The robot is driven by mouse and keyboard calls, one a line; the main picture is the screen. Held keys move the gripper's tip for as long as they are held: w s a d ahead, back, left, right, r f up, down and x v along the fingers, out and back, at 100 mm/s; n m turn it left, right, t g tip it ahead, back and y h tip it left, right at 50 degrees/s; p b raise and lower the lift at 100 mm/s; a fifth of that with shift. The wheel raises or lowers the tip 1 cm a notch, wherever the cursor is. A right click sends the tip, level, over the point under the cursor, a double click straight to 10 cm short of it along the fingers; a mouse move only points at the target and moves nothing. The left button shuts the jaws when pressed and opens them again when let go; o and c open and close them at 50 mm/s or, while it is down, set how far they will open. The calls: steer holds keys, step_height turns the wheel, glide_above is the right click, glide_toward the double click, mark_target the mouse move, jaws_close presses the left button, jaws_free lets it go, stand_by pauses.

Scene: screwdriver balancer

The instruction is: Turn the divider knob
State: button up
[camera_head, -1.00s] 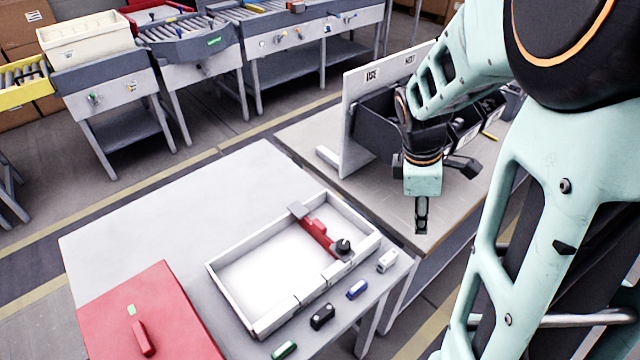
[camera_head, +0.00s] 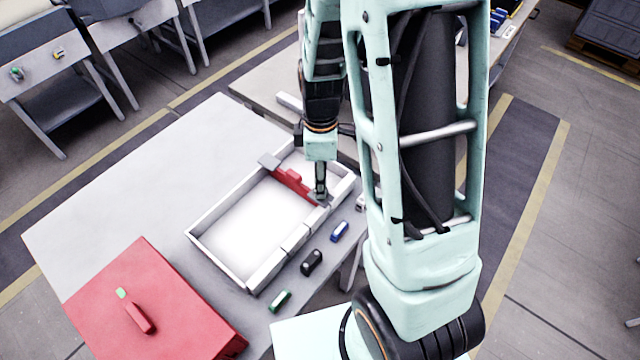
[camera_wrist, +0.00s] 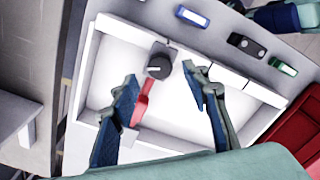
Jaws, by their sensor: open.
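The divider is a red bar (camera_head: 292,181) lying across the white tray (camera_head: 206,240) near its right end. Its black round knob (camera_wrist: 158,66) shows in the wrist view at the end of the red bar (camera_wrist: 143,103), beside the tray wall. In the head view my gripper (camera_head: 320,196) hangs over the knob and hides it. In the wrist view my gripper (camera_wrist: 162,82) has its two fingers apart, one on each side of the knob, with nothing between them held. I cannot tell whether a fingertip touches the knob.
Along the table's front edge stand a blue piece (camera_head: 340,231), a black piece (camera_head: 311,262) and a green piece (camera_head: 280,300). A red case (camera_head: 150,300) lies at the left front. The table left of the tray is clear. A second table stands behind.

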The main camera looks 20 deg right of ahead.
steer(key=shift+f, duration=1.8)
steer(key=c, duration=1.2)
steer(key=shift+o, duration=0.2)
